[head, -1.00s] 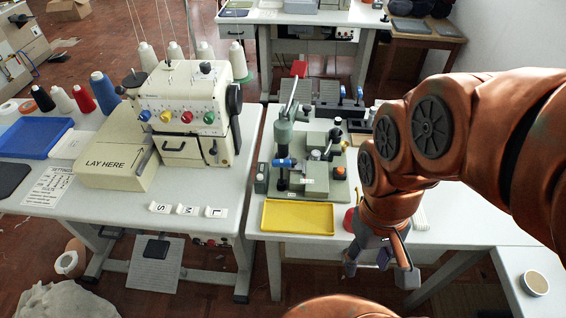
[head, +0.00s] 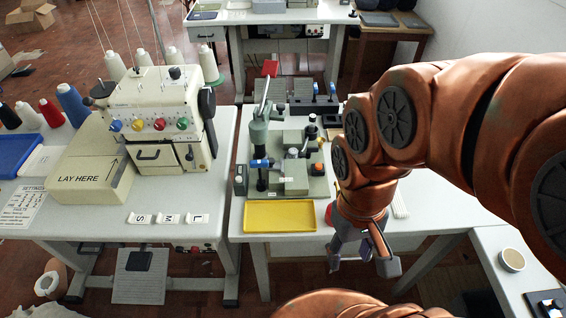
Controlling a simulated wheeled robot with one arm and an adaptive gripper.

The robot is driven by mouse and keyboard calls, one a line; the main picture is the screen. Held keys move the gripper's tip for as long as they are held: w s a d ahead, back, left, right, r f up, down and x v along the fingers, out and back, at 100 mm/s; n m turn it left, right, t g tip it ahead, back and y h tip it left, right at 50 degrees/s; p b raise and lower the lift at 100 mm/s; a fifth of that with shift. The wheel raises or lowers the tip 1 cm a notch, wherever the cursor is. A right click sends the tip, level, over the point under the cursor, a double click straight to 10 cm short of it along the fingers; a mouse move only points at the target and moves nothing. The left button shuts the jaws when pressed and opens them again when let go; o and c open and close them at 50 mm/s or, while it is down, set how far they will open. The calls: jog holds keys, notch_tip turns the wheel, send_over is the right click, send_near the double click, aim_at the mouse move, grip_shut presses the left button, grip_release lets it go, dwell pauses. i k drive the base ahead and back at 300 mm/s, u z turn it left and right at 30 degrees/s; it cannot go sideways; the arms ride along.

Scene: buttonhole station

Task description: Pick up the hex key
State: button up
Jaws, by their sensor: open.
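I cannot make out a hex key in the head view; it may be hidden behind my arm or too small to tell. My gripper (head: 362,258) points downward with its fingers apart and nothing visible between them. It shows in front of the front edge of the middle white table (head: 440,222), to the right of the yellow tray (head: 279,216). My arm covers much of that table's right part.
A green button machine (head: 275,170) stands behind the yellow tray. A cream sewing machine (head: 155,120) is on the left table, with S, M, L cards (head: 168,218) in front. A round cup (head: 512,260) stands on the right table.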

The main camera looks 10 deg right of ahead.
aim_at(259, 164)
jog(key=u, duration=0.05)
jog(key=k, duration=0.5)
jog(key=u, duration=1.75)
jog(key=i, duration=0.2)
jog(key=z, duration=0.4)
